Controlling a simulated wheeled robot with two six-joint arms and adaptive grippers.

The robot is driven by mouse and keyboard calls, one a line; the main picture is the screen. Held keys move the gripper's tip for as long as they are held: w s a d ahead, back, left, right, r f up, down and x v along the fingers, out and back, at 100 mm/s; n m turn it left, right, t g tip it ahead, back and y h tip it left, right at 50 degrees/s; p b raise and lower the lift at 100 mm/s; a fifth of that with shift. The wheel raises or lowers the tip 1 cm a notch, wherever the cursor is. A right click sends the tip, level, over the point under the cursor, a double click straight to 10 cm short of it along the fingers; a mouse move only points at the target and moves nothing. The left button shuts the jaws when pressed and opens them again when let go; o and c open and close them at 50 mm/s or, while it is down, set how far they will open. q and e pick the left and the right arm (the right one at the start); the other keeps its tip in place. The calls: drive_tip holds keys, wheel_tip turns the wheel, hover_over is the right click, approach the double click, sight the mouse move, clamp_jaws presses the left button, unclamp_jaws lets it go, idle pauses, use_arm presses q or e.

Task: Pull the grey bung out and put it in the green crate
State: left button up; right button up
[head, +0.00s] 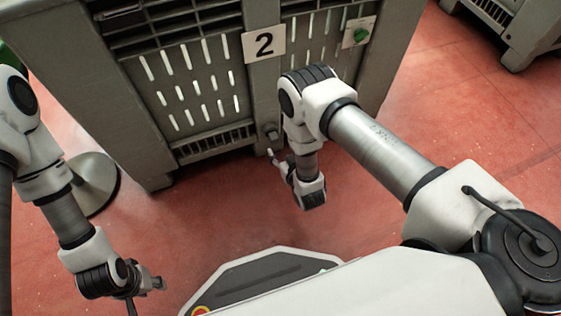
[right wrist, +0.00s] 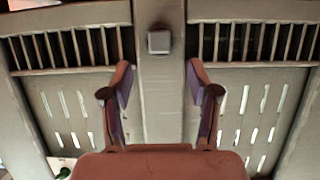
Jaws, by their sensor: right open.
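The grey bung (head: 271,132) sits in the lower front of a big grey bin (head: 75,85), on the middle post below the number 2 sign. In the right wrist view the bung (right wrist: 159,42) is a small square-faced plug, just beyond and between the fingertips. My right gripper (head: 275,166) is open and empty, close in front of the bung and apart from it; its two fingers also show in the right wrist view (right wrist: 159,75). My left gripper (head: 148,293) is low at the left, empty, with its fingers apart. A green edge (head: 8,58) shows behind my left arm; I cannot tell if it is the green crate.
A round grey base (head: 92,185) stands on the red floor at left. Another grey bin (head: 505,30) is at top right. The floor between is clear.

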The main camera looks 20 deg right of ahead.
sight(276, 140)
drive_tip(key=b+x, duration=0.3)
drive_tip(key=x, duration=0.3)
drive_tip(key=shift+w+f, duration=0.15)
drive_tip(key=shift+w, duration=0.45)
clamp_jaws()
